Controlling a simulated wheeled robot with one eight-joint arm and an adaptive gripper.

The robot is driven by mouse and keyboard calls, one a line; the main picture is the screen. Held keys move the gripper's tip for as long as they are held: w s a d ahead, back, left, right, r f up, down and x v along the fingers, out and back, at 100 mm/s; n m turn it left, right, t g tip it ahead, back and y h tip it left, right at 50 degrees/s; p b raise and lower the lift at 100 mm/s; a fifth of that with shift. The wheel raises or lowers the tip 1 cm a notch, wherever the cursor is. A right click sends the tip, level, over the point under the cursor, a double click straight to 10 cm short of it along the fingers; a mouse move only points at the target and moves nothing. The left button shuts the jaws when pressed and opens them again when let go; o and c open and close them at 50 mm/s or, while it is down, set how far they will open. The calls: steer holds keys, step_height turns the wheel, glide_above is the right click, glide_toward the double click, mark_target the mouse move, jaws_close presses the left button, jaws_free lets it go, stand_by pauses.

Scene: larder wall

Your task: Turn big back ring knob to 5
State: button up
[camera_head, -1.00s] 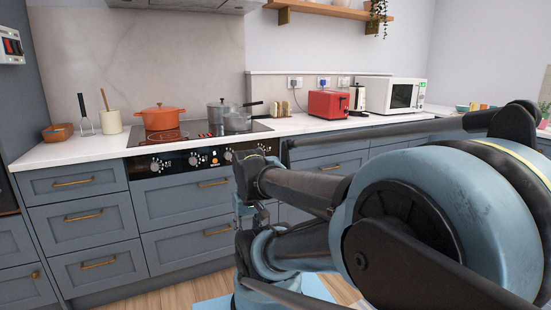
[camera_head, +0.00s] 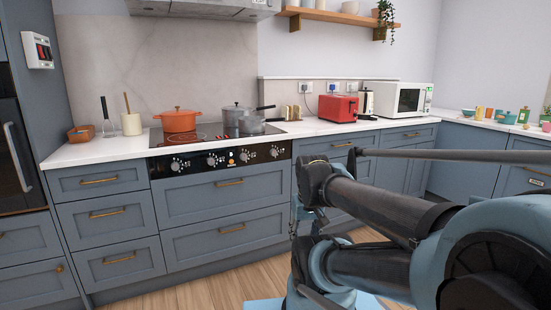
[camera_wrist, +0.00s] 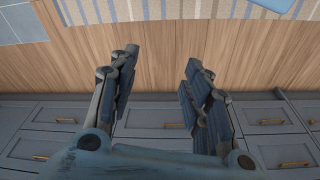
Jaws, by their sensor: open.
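The black control panel (camera_head: 200,162) runs along the front of the hob in the head view. It carries several small silver knobs, among them a left knob (camera_head: 176,165) and a right knob (camera_head: 275,152). Their labels and pointer settings are too small to read, so I cannot tell which is the big back ring knob. An orange pot (camera_head: 179,120) and a grey pan (camera_head: 240,117) stand on the hob (camera_head: 208,133). My gripper (camera_wrist: 158,72) is open and empty in the wrist view, away from the knobs, with floor and drawer fronts beyond it.
Drawers (camera_head: 205,195) with brass handles lie below the panel. A red toaster (camera_head: 338,107) and white microwave (camera_head: 397,98) stand on the counter to the right. The wooden floor (camera_head: 215,285) before the drawers is clear. A striped mat (camera_wrist: 170,10) shows in the wrist view.

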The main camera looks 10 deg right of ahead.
steer(key=w+a+r+n+t+y, duration=0.2)
steer(key=w+a+r, duration=0.1)
steer(key=w, duration=0.8)
steer(key=w+a+r+n+t+y, duration=0.2)
steer(key=w+r+t+y, duration=0.15)
steer(key=w, duration=0.75)
steer(key=w+a+r+n+t+y, duration=0.1)
steer(key=w+a+r+n+t, duration=0.15)
steer(key=w, duration=0.85)
steer(key=m+t+h, duration=0.1)
steer(key=t+h, duration=0.1)
steer(key=t, duration=0.5)
glide_toward(274, 153)
steer(key=x, duration=0.8)
steer(key=shift+w, duration=0.3)
steer(key=c, duration=1.1)
